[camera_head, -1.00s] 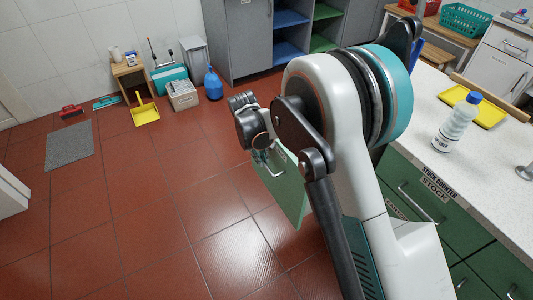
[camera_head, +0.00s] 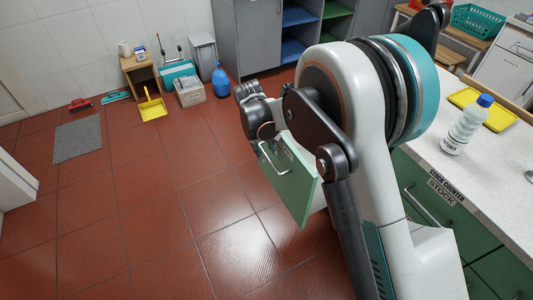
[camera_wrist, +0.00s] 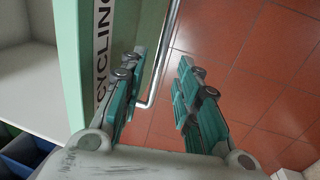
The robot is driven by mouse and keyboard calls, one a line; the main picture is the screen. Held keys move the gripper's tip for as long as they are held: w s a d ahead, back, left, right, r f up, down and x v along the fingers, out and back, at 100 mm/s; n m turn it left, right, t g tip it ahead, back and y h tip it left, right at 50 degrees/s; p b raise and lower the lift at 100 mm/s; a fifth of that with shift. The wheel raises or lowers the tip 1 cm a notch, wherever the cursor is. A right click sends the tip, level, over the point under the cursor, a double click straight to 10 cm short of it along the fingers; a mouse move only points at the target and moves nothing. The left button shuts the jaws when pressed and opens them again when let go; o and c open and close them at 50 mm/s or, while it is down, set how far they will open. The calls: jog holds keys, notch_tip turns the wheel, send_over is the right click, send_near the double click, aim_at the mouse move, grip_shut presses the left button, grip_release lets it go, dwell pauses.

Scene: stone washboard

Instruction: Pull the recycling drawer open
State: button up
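The recycling drawer's green front (camera_head: 295,190) stands out from the counter, with a pale drawer interior behind it. Its metal bar handle (camera_head: 268,162) is plainly visible on the front. In the wrist view the front (camera_wrist: 68,50) carries a partly visible label reading "CYCLIN", and the handle (camera_wrist: 151,95) runs along it. My gripper (camera_wrist: 160,62) is open, its teal-padded fingers apart. The handle shows in the gap between them, not clamped; I cannot tell how far beyond the tips it lies.
The green stock drawer (camera_head: 430,208) is shut below the white counter (camera_head: 425,150). A bottle (camera_head: 467,125) and yellow tray (camera_head: 497,118) stand on top. Red tiled floor (camera_head: 160,210) is clear left of the drawer. A yellow dustpan (camera_head: 152,106) lies farther back.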

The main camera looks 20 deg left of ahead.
notch_tip(320, 180, up, 9)
jog(key=s+a, duration=0.1)
jog(key=shift+s, duration=0.25)
dwell(0.3)
